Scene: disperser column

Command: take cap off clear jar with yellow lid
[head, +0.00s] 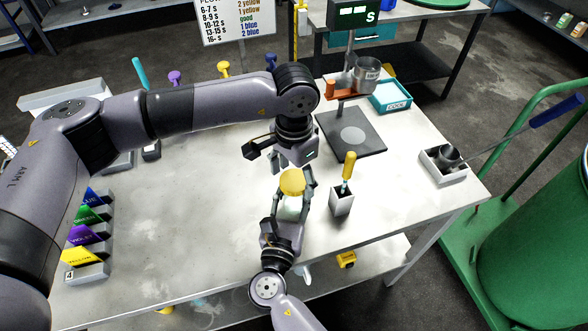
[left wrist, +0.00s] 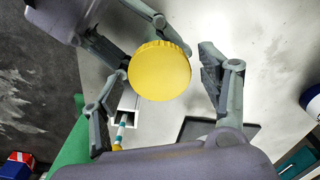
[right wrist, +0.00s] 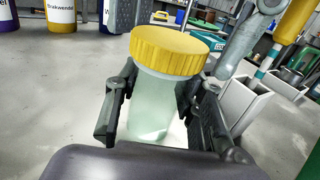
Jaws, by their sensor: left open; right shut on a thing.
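The clear jar has a ridged yellow lid (head: 292,182), which is on the jar. Its pale, see-through body (right wrist: 153,100) stands upright between the pads of my right gripper (head: 290,207), which is shut on it, and is held above the table. My left gripper (head: 287,163) is open just above the jar, pointing down. In the left wrist view the lid (left wrist: 159,71) lies between its spread fingers, with a visible gap on the right side; contact on the left side cannot be told.
A white holder (head: 341,203) with a yellow-handled tool stands close to the right of the jar. A dark plate (head: 351,132) lies behind it. Coloured label blocks (head: 88,237) line the left edge. The table between is mostly clear.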

